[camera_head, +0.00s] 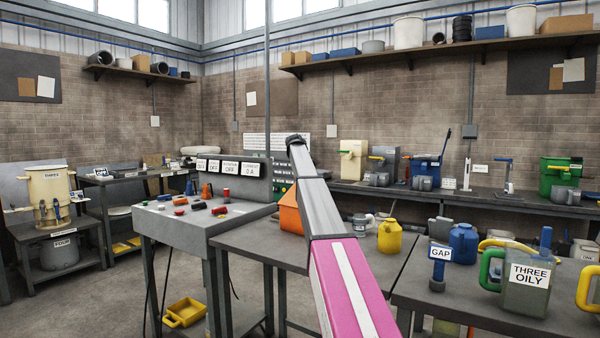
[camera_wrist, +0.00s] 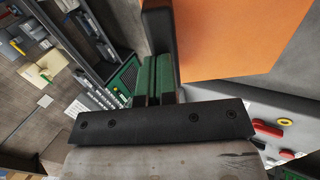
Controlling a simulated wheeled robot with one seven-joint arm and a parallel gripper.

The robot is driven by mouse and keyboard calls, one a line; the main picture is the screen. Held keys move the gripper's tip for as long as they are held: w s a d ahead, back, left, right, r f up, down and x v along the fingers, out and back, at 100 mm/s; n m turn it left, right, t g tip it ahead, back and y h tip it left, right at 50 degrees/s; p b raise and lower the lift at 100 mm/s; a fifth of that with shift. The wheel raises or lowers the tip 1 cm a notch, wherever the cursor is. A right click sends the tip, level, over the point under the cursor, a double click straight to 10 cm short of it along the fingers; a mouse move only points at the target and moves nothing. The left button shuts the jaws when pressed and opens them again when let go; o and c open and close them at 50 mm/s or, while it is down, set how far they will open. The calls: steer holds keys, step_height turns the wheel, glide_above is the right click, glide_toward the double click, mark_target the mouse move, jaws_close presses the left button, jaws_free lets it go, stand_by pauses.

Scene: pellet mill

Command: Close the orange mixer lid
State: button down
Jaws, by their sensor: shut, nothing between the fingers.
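The orange lid (camera_head: 290,219) shows in the head view as a slanted orange shape at the middle, partly hidden behind my arm. In the wrist view a broad flat orange panel (camera_wrist: 235,38) fills the upper right, close to the camera. My gripper (camera_wrist: 159,48) is shut and empty, its dark fingers just left of the orange panel's edge. I cannot tell whether they touch it. The gripper itself cannot be made out in the head view. The lid's hinge and the mixer opening are hidden, so its angle is unclear.
A grey control desk (camera_head: 185,226) with coloured buttons stands left of the lid. A yellow can (camera_head: 390,238), a blue jug (camera_head: 463,243) and a labelled grey can (camera_head: 527,291) stand on the right benches. A yellow tray (camera_head: 185,312) lies low at the left.

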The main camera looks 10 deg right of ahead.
steer(key=shift+g+y, duration=0.6)
steer(key=shift+y, duration=0.1)
steer(key=w+d+f, duration=0.2)
steer(key=shift+d+f, duration=0.2)
steer(key=shift+f, duration=0.2)
steer(key=shift+s, duration=0.1)
steer(key=shift+r, duration=0.2)
